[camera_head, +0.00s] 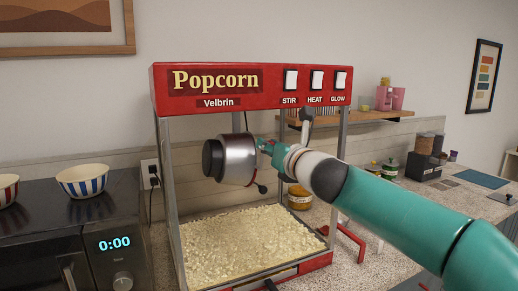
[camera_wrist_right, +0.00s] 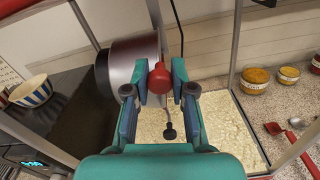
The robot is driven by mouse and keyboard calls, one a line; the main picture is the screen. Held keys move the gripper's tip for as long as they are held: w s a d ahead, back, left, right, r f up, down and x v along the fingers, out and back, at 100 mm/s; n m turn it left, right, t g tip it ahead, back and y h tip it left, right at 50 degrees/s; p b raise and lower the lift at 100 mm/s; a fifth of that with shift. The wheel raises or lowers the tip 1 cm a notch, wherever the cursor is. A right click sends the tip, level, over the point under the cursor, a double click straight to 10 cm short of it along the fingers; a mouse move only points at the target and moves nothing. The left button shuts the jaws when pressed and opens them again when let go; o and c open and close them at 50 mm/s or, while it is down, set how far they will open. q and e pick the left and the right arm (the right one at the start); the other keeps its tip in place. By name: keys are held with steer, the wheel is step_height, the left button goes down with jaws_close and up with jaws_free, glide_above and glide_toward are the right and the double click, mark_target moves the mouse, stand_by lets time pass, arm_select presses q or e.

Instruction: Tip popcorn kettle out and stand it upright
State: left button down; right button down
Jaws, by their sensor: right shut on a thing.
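The popcorn kettle (camera_head: 238,158) is a silver drum with a dark end, hanging inside the popcorn machine (camera_head: 250,92). It lies tilted on its side, dark end facing left. It also shows in the wrist view (camera_wrist_right: 128,66). My right gripper (camera_head: 267,147) reaches in from the right. In the wrist view my right gripper (camera_wrist_right: 160,88) is shut on the kettle's red handle (camera_wrist_right: 160,76), one finger each side. A thin rod with a black knob (camera_wrist_right: 170,133) hangs below it. Popcorn (camera_head: 245,235) covers the machine's floor under the kettle. My left gripper is not in view.
Metal posts (camera_head: 342,133) frame the machine close to my right arm. A microwave (camera_head: 70,240) with a striped bowl (camera_head: 83,181) stands at left. A red scoop (camera_head: 348,241) and a jar (camera_head: 299,196) are on the counter (camera_head: 420,215) at right.

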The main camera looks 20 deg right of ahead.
steer(key=shift+w+d+f+m, duration=0.1)
steer(key=shift+d+f+m, duration=0.05)
steer(key=shift+d+m, duration=0.4)
steer(key=shift+d+f+m, duration=0.15)
steer(key=shift+d+m, duration=0.25)
steer(key=shift+m, duration=0.25)
steer(key=shift+f, duration=0.1)
steer(key=c, duration=0.9)
jaws_free()
steer(key=shift+c, duration=0.2)
